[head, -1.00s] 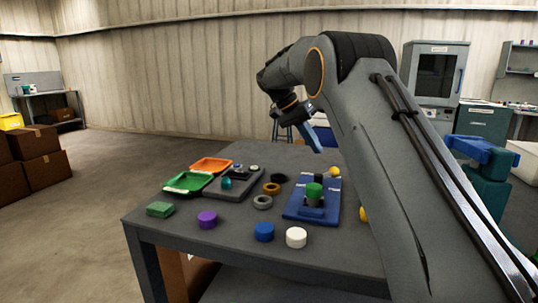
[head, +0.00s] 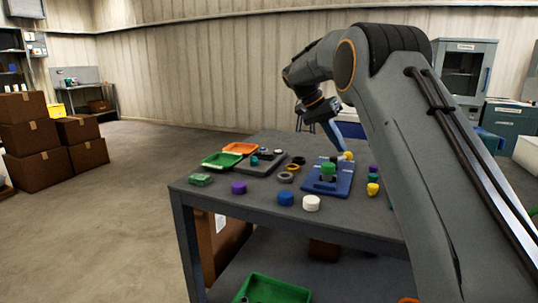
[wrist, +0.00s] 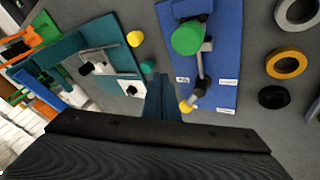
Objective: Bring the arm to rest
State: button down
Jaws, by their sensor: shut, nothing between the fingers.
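My arm shows on the right side of the head view, raised and bent over the work table, and my gripper (head: 342,147) hangs from it, pointing down. Its blue fingers are together and empty. In the wrist view my gripper (wrist: 164,100) shows between a teal fixture on the left and a blue board (wrist: 217,65) with a green knob (wrist: 187,38). In the head view the same blue board (head: 318,188) lies below and left of the fingertips. I cannot tell how high the fingertips are above the table.
The dark table (head: 290,236) carries a green tray (head: 221,160), an orange tray (head: 240,148), rings and coloured caps, including a white cap (head: 311,203). A green bin (head: 270,290) sits below. Cardboard boxes (head: 30,140) stand left, with open floor between.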

jog(key=s+f+n+y+p, duration=0.1)
jog(key=s+f+n, duration=0.1)
jog(key=s, duration=0.4)
jog(key=s+f+n+y+p, duration=0.1)
jog(key=s+f+n, duration=0.1)
jog(key=s, duration=0.4)
jog(key=s+f+n+y+p, duration=0.1)
jog(key=s+f+n+y, duration=0.1)
jog(key=s, duration=0.5)
jog(key=shift+a+f, duration=0.1)
jog(key=shift+a, duration=0.25)
jog(key=s+a+f+n+y+p, duration=0.1)
jog(key=s+f, duration=0.2)
jog(key=s, duration=0.9)
jog(key=s+a+f+n+y+p, duration=0.1)
jog(key=s+f+n+p, duration=0.1)
jog(key=s, duration=1.1)
jog(key=shift+a+f+y, duration=0.15)
jog(key=shift+f+y, duration=0.15)
jog(key=shift+f, duration=0.4)
